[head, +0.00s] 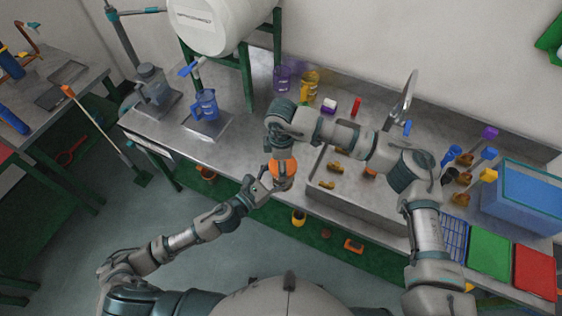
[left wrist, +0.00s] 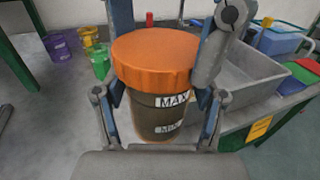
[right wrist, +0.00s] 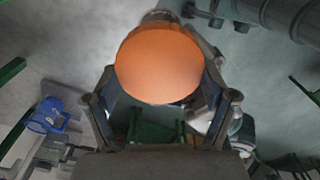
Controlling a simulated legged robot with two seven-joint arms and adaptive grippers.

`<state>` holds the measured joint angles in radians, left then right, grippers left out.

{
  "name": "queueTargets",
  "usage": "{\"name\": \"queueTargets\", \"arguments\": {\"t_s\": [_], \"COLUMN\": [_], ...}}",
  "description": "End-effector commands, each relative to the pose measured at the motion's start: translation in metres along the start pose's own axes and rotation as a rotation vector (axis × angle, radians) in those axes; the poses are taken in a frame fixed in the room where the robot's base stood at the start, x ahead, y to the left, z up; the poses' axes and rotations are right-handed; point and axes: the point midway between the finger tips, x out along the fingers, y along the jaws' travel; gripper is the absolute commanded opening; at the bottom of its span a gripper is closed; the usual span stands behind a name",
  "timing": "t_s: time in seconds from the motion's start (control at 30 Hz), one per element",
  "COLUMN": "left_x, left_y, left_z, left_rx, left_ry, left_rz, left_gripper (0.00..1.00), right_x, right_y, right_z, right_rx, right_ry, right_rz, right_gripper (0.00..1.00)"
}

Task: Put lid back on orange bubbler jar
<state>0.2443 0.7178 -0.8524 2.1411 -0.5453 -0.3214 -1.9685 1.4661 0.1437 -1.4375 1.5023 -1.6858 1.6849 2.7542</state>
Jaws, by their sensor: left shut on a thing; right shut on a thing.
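The orange lid (head: 284,167) sits level on top of the jar (head: 282,184), held at the front edge of the counter. In the left wrist view the lid (left wrist: 157,60) covers the mouth of the dark jar body (left wrist: 160,118), which bears MAX and MIN labels; I cannot tell whether it is fully seated. My left gripper (head: 267,187) is shut on the jar body from the left. My right gripper (head: 282,154) comes from above and is shut on the lid, whose round orange face fills the middle of the right wrist view (right wrist: 160,64).
A sink basin (head: 340,205) lies right of the jar, with brass-coloured parts inside. A blue jug (head: 206,105) stands on a plate at the left of the counter. Purple (head: 282,80) and yellow (head: 310,85) vessels stand behind. A blue bin (head: 520,195) is far right.

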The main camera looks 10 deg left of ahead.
Motion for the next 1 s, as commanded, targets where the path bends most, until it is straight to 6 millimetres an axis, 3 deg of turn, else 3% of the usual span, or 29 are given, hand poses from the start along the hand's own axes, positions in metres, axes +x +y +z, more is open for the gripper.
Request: {"name": "queueTargets", "arguments": {"t_s": [0.03, 0.07, 0.1, 0.47, 0.8, 1.0], "left_x": [0.0, 0.0, 0.0, 0.0, 0.0, 0.0], "left_y": [-0.005, -0.005, -0.005, -0.003, -0.002, -0.001], "left_z": [0.002, 0.002, 0.002, 0.002, 0.002, 0.002], "left_rx": [-0.003, -0.003, -0.003, -0.001, 0.0, 0.0], "left_ry": [-0.006, -0.006, -0.006, -0.004, -0.004, -0.004], "left_rz": [-0.013, -0.013, -0.013, -0.006, -0.005, -0.004], "left_gripper": [0.0, 0.0, 0.0, 0.0, 0.0, 0.0], "right_x": [-0.001, -0.001, -0.001, -0.003, -0.041, -0.046], "right_y": [0.003, 0.003, 0.003, 0.002, 0.002, 0.001], "right_z": [0.001, 0.001, 0.001, 0.001, 0.001, 0.001], "right_rx": [0.005, 0.005, 0.005, 0.002, 0.001, 0.001], "right_ry": [0.002, 0.002, 0.002, 0.0, -0.001, -0.001], "right_rz": [0.009, 0.009, 0.009, 0.005, 0.006, 0.003], "right_gripper": [0.66, 0.91, 1.0, 1.0, 1.0, 1.0]}}
